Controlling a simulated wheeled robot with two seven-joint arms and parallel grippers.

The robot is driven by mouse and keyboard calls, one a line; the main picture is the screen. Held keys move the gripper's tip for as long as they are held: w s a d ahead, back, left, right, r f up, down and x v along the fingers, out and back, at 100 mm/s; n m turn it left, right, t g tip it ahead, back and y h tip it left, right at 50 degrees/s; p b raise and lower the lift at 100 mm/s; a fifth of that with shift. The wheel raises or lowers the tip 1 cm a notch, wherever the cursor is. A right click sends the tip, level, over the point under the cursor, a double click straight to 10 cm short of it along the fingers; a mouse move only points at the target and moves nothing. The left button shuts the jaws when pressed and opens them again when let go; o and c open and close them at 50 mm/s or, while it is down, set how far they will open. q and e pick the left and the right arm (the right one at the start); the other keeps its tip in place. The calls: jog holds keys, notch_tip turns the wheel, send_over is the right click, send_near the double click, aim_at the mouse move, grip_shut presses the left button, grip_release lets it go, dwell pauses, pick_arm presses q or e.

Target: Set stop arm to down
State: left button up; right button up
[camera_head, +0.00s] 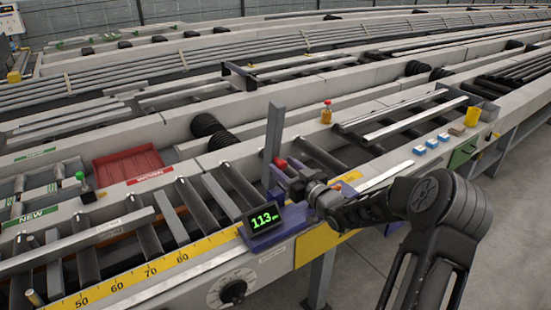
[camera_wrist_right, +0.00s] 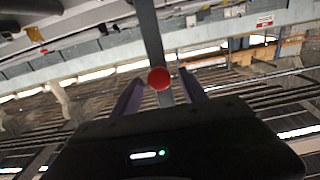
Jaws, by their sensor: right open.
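The stop arm (camera_head: 274,132) is a grey bar that stands upright above the roller table, behind the display reading 113. Its red knob (camera_head: 281,163) is low on the bar. In the right wrist view the bar (camera_wrist_right: 149,35) runs down from the top edge, and the red knob (camera_wrist_right: 159,78) shows between the fingers. My right gripper (camera_head: 280,176) is open at the knob, with one finger on each side of it. I cannot tell whether the fingers touch it. My left gripper is not in view.
The display (camera_head: 264,218) sits on a blue carriage by the yellow scale (camera_head: 150,270). A red tray (camera_head: 128,167) lies to the left.

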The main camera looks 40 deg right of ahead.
aim_at(275, 159)
jog(key=w+p, duration=0.1)
jog(key=w, duration=0.4)
grip_shut()
dwell(0.5)
dwell(0.9)
